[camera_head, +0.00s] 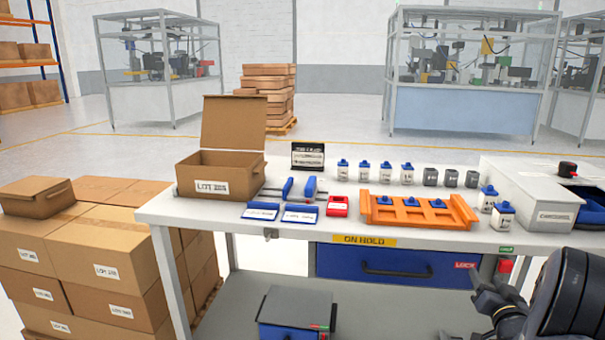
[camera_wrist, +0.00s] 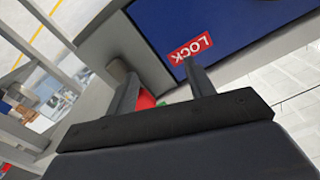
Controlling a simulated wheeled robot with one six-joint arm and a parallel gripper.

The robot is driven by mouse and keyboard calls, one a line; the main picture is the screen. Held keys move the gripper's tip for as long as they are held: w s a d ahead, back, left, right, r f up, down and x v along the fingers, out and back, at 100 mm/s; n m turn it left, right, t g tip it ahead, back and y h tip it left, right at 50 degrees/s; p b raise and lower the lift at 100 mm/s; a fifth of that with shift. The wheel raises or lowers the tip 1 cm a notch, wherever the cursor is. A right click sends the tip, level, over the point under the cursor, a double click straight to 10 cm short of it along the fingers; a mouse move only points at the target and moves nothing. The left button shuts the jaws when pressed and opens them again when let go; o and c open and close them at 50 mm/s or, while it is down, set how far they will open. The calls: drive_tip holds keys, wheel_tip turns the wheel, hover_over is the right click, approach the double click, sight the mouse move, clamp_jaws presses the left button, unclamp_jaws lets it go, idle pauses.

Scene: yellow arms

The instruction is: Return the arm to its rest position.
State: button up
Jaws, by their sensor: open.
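My dark gripper (camera_head: 489,288) is at the lower right of the head view, in front of the workbench (camera_head: 160,212) and below its top edge. My black arm is partly cut off by the picture's right edge. In the wrist view my gripper (camera_wrist: 160,86) shows two fingers spread apart with nothing between them. Beyond the fingers is the blue drawer (camera_head: 335,262) with its red LOCK label (camera_wrist: 190,47). I cannot tell whether a fingertip touches the bench front.
An orange rack (camera_head: 455,216) and an open cardboard box (camera_head: 222,180) stand on the bench. A grey-blue case (camera_head: 285,331) is on the lower shelf. Stacked cartons (camera_head: 105,265) stand left.

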drive_tip(key=shift+s+a+f+n+b, duration=0.25)
drive_tip(key=shift+s+n+b, duration=0.15)
drive_tip(key=shift+n, duration=0.2)
drive_tip(key=shift+s+a+f+n+b, duration=0.15)
drive_tip(key=shift+s+f+n+b, duration=0.15)
drive_tip(key=shift+s+n+b, duration=0.25)
drive_tip(key=shift+s+a+f+n+b, duration=0.2)
drive_tip(key=shift+s+f+n+b, duration=0.1)
drive_tip(key=shift+n, duration=0.35)
